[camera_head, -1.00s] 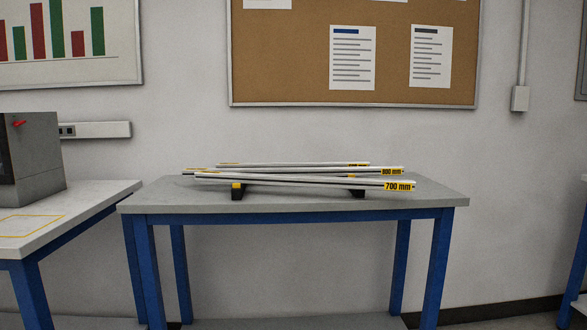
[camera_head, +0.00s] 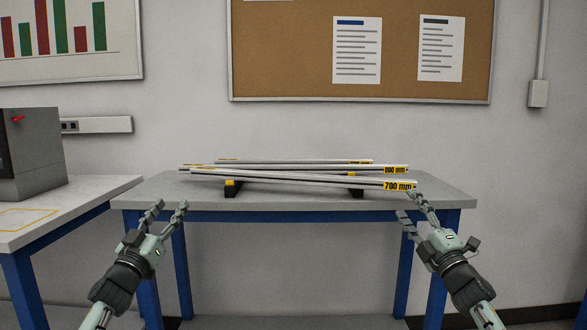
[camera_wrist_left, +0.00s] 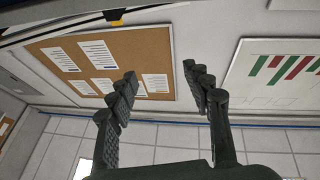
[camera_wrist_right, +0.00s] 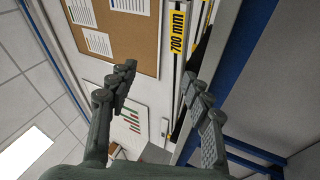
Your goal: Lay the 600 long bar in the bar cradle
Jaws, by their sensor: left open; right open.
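Several long pale bars lie stacked and slightly fanned on the grey-topped table. The front bar (camera_head: 300,178) is labelled 700 mm, the one behind it (camera_head: 330,168) seems to read 800 mm. A rear bar (camera_head: 290,161) has a half-hidden label that I cannot read, so I cannot tell which is the 600 bar. Two black supports with yellow marks (camera_head: 232,188) (camera_head: 357,192) show under the bars; I cannot tell whether they are the cradle. My left gripper (camera_head: 170,206) is open and empty at the table's front left. My right gripper (camera_head: 407,204) is open and empty near the 700 mm end.
The table (camera_head: 440,198) has bare top at both ends and blue legs. Another table (camera_head: 75,205) with a grey machine (camera_head: 32,155) stands close on the left. A wall with a cork board (camera_head: 290,50) is behind.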

